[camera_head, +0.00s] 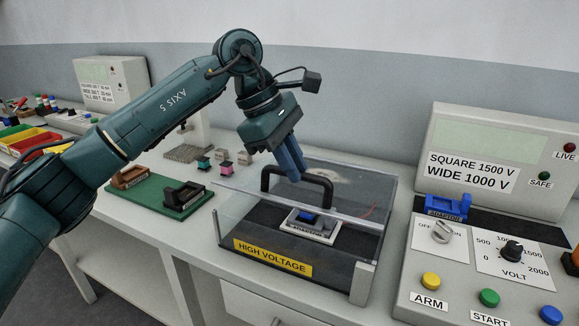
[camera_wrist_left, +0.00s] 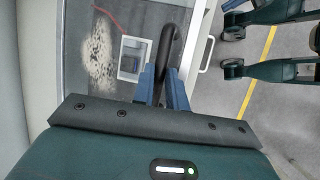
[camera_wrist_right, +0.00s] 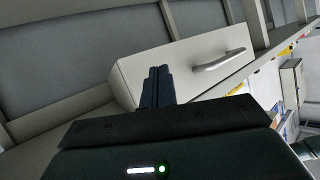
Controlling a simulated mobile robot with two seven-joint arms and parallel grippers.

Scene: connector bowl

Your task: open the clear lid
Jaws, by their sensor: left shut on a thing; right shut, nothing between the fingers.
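The clear lid (camera_head: 235,180) tops a clear-walled box in the middle of the bench. A black arched handle (camera_head: 328,190) stands on the lid. My left gripper (camera_head: 293,174) comes down from above and is shut on this handle. In the left wrist view the handle (camera_wrist_left: 168,45) passes between the two blue fingers (camera_wrist_left: 163,88).
Inside the box is a grey fixture (camera_head: 312,226) with a blue part. A yellow HIGH VOLTAGE label (camera_head: 272,257) is on its front. A control panel (camera_head: 460,262) with knobs and buttons stands right. A green tray (camera_head: 160,196) lies left. The drawer handle (camera_wrist_right: 218,60) sticks out.

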